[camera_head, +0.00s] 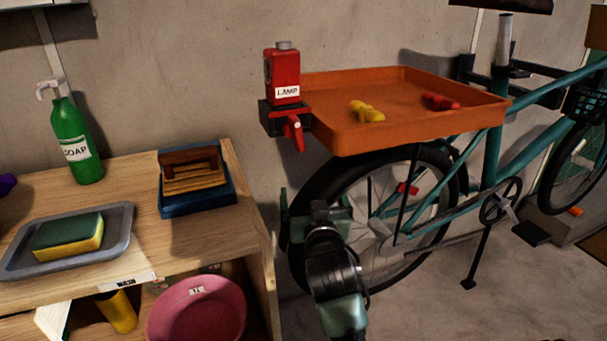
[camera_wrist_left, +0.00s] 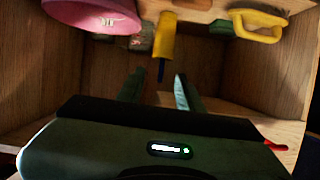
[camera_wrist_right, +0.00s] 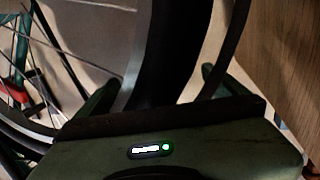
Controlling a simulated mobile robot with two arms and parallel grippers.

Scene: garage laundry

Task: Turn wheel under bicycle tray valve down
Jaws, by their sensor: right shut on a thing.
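The bicycle's rear wheel (camera_head: 378,181), with a black tire, stands under the orange tray (camera_head: 350,135). My right gripper (camera_head: 315,208) is at the wheel's left edge. In the right wrist view its fingers (camera_wrist_right: 160,85) lie on either side of the black tire (camera_wrist_right: 172,45) and are shut on it. The red valve handle (camera_head: 293,133) hangs slanting downward at the tray's left end, below a red container labelled LAMP (camera_head: 283,78). My left gripper (camera_wrist_left: 158,82) is open and empty, pointing into a wooden shelf; it is out of the head view.
A wooden bench (camera_head: 205,235) stands left of the wheel, with a green soap bottle (camera_head: 76,140), a sponge (camera_head: 68,235) and a blue box. A pink bowl (camera_head: 198,310) and a yellow-handled tool (camera_wrist_left: 167,38) are on its lower shelf. Yellow and red items lie in the tray.

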